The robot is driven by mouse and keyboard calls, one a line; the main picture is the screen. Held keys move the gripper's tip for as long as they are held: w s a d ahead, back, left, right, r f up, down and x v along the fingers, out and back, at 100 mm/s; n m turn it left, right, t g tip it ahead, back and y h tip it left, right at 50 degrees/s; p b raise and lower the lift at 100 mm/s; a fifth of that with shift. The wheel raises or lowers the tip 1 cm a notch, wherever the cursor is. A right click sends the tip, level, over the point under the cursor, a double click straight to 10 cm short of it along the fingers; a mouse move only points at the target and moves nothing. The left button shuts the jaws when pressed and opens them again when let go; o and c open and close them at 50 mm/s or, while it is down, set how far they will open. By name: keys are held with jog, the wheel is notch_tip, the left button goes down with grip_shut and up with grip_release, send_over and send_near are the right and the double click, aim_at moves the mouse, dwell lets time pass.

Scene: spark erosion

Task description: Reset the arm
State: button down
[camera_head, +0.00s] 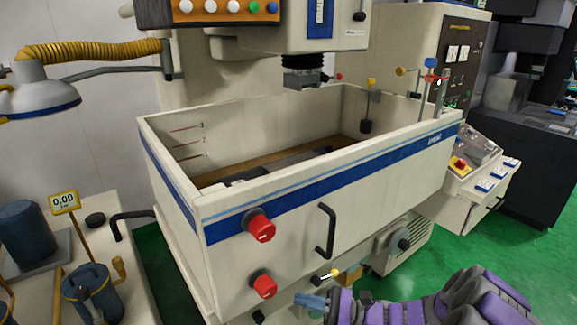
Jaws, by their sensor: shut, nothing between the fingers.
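My arm reaches in from the lower right corner, with purple and dark grey links. My gripper (309,300) is at its left end, in front of the lower front of the spark erosion machine (290,225). The gripper's fingers look small and bluish and are shut, with nothing held. It sits below the black door handle (325,231) and to the right of the lower red knob (263,285). I cannot tell whether it touches the machine.
An upper red knob (259,226) sticks out of the tank front. A yellow-tipped lever (332,273) is just above my gripper. A side bench (112,265) with a lamp (38,90) stands at left. A control panel (475,160) is at right. Green floor (470,250) is clear at right.

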jog(key=s+a+r+n+g+h, duration=0.25)
jog(key=s+n+g+h, duration=0.3)
jog(key=s, duration=0.55)
jog(key=s+a+r+n+g+h, duration=0.2)
jog(key=s+r+n+g+h, duration=0.3)
jog(key=s, duration=0.5)
jog(key=s+d+n+t+h, duration=0.4)
jog(key=s+d+t+h, duration=0.2)
jog(key=s+d+h, duration=0.4)
jog(key=d, duration=0.4)
jog(key=shift+d+f+n, duration=0.25)
jog(key=shift+f+n, duration=0.05)
jog(key=shift+n, duration=0.05)
